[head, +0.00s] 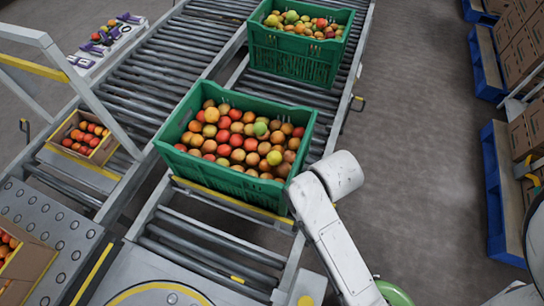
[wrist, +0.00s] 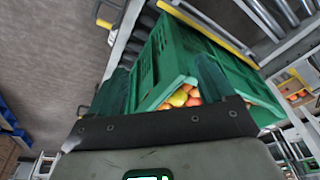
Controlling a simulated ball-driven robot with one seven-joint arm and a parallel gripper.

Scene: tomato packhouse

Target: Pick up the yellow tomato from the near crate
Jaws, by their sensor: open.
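The near crate (head: 225,180) is a green plastic crate heaped with red, orange, yellowish and greenish tomatoes, on the roller conveyor in the head view. In the wrist view the green crate (wrist: 176,55) is tilted, and a yellow-orange tomato (wrist: 178,98) shows beside red ones beyond the jaws. My gripper (wrist: 163,84) is open and empty, its fingers apart in front of the crate. In the head view my arm ends by the crate's right side; the fingers are hidden.
A second green crate (head: 290,58) of tomatoes stands farther up the conveyor. A cardboard box (head: 84,138) of tomatoes is at left, beside a slanted grey frame post (head: 95,95). Blue pallets (head: 500,195) with cartons line the right; grey floor between is clear.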

